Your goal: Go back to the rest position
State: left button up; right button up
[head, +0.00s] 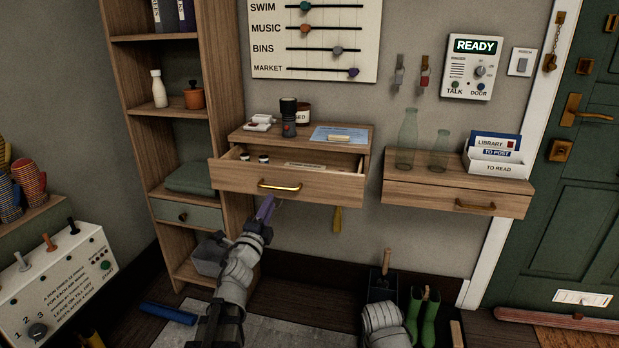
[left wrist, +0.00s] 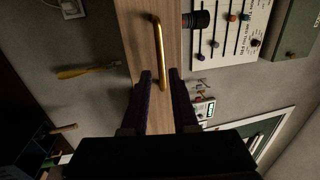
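My left gripper (head: 267,208) is just below the front of the open left drawer (head: 235,178), close to its brass handle (head: 280,185). In the left wrist view the two dark fingers of this gripper (left wrist: 160,78) stand apart, with nothing clamped between them. The drawer handle (left wrist: 157,45) shows ahead of them, and its near end appears between the fingertips. I cannot tell whether a finger touches it. The drawer is pulled out and holds small round items and a label. My right gripper is not in view.
A wall shelf with a shut drawer (head: 453,199) is at right, with glass bottles and a letter rack (head: 497,160). A tall shelf unit (head: 148,150) stands left of the open drawer. A switch panel (head: 60,285) is at lower left. Green boots (head: 422,318) stand on the floor.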

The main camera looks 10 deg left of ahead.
pick_arm(q)
jog(key=s+d+f+n+g+y, duration=0.2)
jog(key=s+d+f+n+g, duration=0.25)
jog(key=f, duration=0.45)
jog(key=s+d+f+n+g+y, duration=0.2)
jog(key=d+f+n+g, duration=0.1)
jog(key=f+n+g, duration=0.4)
jog(key=s+d+f+n+g+h, duration=0.1)
jog(key=s+d+f+g, duration=0.25)
jog(key=s, duration=0.35)
jog(key=s+d+f+n+g, duration=0.1)
jog(key=s+d+f+g, duration=0.2)
jog(key=s+d, duration=0.3)
jog(key=s+d+f+n+g+h, duration=0.1)
jog(key=s+d+f+g, duration=0.25)
jog(key=s, duration=0.45)
notch_tip(320, 180, up, 33)
jog(key=t+p, duration=0.1)
jog(key=p, duration=3.2)
jog(key=shift+w+d, duration=0.15)
jog(key=shift+d, duration=0.05)
